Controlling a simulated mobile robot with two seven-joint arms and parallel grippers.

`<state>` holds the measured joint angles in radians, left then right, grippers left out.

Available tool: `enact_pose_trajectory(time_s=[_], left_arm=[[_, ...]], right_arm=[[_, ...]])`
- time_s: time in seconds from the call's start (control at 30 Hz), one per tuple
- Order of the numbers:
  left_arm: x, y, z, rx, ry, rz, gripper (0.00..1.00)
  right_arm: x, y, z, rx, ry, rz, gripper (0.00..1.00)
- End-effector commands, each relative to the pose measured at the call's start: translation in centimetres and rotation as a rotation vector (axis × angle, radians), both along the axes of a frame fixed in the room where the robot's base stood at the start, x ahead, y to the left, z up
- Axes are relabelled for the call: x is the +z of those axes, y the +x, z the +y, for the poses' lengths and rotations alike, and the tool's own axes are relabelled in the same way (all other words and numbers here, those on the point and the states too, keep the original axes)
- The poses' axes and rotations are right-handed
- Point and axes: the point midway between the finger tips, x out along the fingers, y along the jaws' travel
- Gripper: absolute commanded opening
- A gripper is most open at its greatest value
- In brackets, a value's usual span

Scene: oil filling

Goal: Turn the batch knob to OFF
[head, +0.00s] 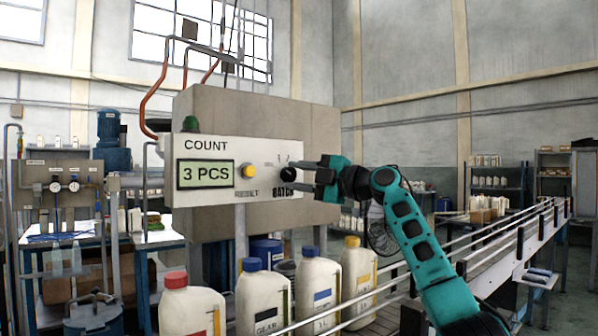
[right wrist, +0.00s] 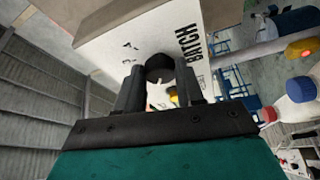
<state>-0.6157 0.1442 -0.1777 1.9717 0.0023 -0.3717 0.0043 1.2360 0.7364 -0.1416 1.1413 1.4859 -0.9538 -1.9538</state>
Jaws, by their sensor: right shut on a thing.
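The black batch knob (head: 288,174) sits on the right part of the white panel (head: 215,160), above the BATCH label. My right gripper (head: 300,174) reaches in from the right and is shut on the knob. In the right wrist view the knob (right wrist: 160,68) sits between the two dark fingers, close to the panel face. The small marks around the knob are too small to read, so its setting cannot be told. The panel display (head: 206,174) reads 3 PCS. My left gripper is not in view.
A yellow button (head: 248,171) is left of the knob. Below stand several capped white jugs, one with a red cap (head: 176,279) and one with a yellow cap (head: 353,241). The conveyor rails (head: 480,245) run to the right.

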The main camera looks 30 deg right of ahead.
Motion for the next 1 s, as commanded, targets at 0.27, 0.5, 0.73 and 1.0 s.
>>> enact_pose_trajectory(time_s=[0.27,0.5,0.73,1.0], left_arm=[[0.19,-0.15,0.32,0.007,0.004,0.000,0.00],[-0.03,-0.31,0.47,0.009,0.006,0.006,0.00],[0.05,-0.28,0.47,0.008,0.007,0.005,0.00],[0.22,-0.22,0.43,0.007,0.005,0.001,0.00]], right_arm=[[0.10,0.02,-0.04,-0.001,-0.070,-0.005,0.07],[0.06,0.01,-0.04,-0.002,-0.081,-0.007,0.07],[0.07,0.02,-0.04,-0.002,-0.081,-0.007,0.38],[0.08,0.01,-0.04,-0.001,-0.080,-0.007,0.63]])
